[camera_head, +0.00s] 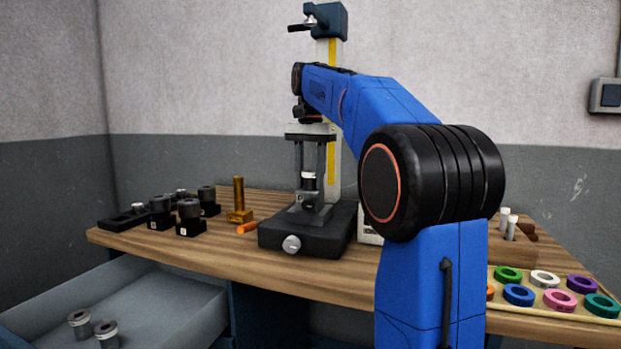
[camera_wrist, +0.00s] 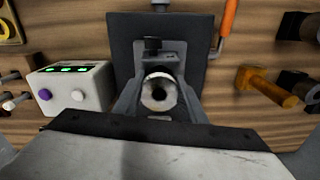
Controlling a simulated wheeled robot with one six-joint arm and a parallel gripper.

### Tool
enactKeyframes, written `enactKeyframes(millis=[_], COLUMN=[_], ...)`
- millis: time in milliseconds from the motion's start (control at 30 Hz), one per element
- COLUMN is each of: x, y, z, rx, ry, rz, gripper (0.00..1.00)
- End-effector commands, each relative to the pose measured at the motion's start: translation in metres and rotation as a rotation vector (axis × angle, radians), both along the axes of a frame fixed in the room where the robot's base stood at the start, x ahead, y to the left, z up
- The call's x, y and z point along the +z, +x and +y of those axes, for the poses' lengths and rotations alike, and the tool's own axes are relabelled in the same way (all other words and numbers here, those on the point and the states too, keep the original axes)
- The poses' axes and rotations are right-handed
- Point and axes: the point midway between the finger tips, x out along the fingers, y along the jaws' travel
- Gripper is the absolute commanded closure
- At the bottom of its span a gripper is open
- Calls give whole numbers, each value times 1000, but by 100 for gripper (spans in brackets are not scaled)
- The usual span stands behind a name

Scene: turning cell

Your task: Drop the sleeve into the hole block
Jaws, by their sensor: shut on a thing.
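In the head view my gripper (camera_head: 309,182) points straight down above the dark base of the measuring stand (camera_head: 300,232). Its fingers are shut on the sleeve (camera_head: 309,177), a small upright cylinder with a pale band. In the wrist view the sleeve (camera_wrist: 174,94) shows end-on as a pale ring with a dark bore, between the fingers. A grey fixture (camera_head: 312,207) is right beneath; I cannot tell whether the sleeve touches it. Several small black blocks (camera_head: 188,230) with dark cylinders stand at the left of the bench. I cannot tell which thing is the hole block.
A brass post (camera_head: 238,205) and an orange handle (camera_head: 247,228) are left of the stand. A white box with green displays (camera_wrist: 70,88) is beside it. An open drawer (camera_head: 150,305) holds two grey cylinders. Coloured rings lie on a tray (camera_head: 552,312) at the right.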

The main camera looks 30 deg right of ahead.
Motion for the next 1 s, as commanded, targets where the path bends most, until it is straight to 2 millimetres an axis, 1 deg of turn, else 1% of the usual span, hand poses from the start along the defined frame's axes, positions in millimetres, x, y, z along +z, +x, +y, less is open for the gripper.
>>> enactKeyframes(millis=[33, 1000], x=[-9, -25], y=[-2, 0], z=[2, 3], rx=[0, 2], ry=[11, 14], rz=[26, 27], gripper=[100, 100])
